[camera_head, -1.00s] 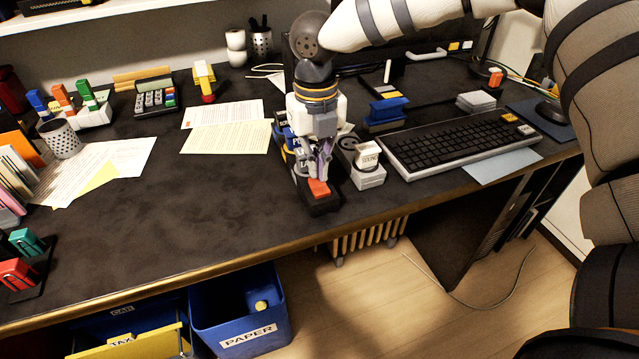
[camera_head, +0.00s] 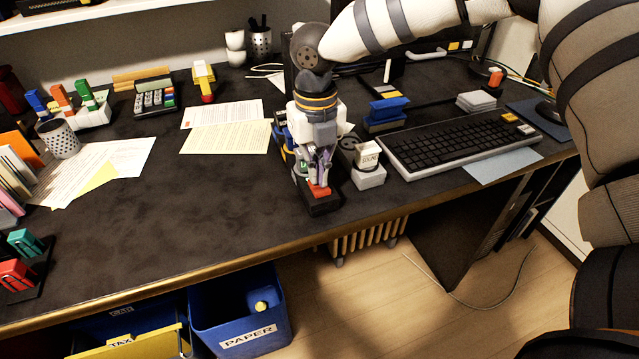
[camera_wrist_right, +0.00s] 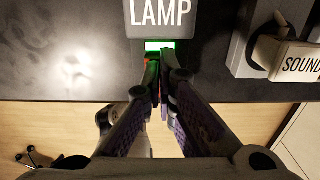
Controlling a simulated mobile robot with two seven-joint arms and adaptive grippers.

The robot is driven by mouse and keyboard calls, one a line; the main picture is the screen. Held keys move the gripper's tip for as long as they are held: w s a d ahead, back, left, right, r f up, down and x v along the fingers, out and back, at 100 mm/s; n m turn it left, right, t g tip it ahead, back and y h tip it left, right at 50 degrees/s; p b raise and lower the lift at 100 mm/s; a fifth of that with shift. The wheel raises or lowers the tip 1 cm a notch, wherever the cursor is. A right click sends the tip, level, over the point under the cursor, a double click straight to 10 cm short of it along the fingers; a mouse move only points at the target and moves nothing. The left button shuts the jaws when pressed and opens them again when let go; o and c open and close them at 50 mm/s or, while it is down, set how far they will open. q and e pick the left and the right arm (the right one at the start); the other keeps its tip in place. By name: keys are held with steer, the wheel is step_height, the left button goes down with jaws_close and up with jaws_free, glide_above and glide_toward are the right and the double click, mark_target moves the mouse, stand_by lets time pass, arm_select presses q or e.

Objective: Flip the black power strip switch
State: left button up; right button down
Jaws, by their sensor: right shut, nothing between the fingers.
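The black power strip (camera_head: 322,208) lies near the front edge of the desk, with a red switch (camera_head: 318,191) at its front end. My right gripper (camera_head: 319,182) points down over the switch, fingers shut and empty. Its fingertips are at the switch and cover part of it; I cannot tell whether they touch. In the right wrist view, the shut fingertips (camera_wrist_right: 160,78) are just below a bright green patch (camera_wrist_right: 160,45) and a plug labelled LAMP (camera_wrist_right: 160,14). A small red-orange bit shows beside the fingertips. My left gripper is not in view.
A pale strip (camera_head: 370,180) with a labelled plug stands close to the right; its SOUND plug (camera_wrist_right: 298,62) shows in the wrist view. The keyboard (camera_head: 455,147) is further right.

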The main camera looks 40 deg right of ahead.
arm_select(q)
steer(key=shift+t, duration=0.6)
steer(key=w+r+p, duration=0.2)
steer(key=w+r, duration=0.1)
arm_select(e)
step_height(320, 180, up, 7)
steer(key=shift+r, duration=0.1)
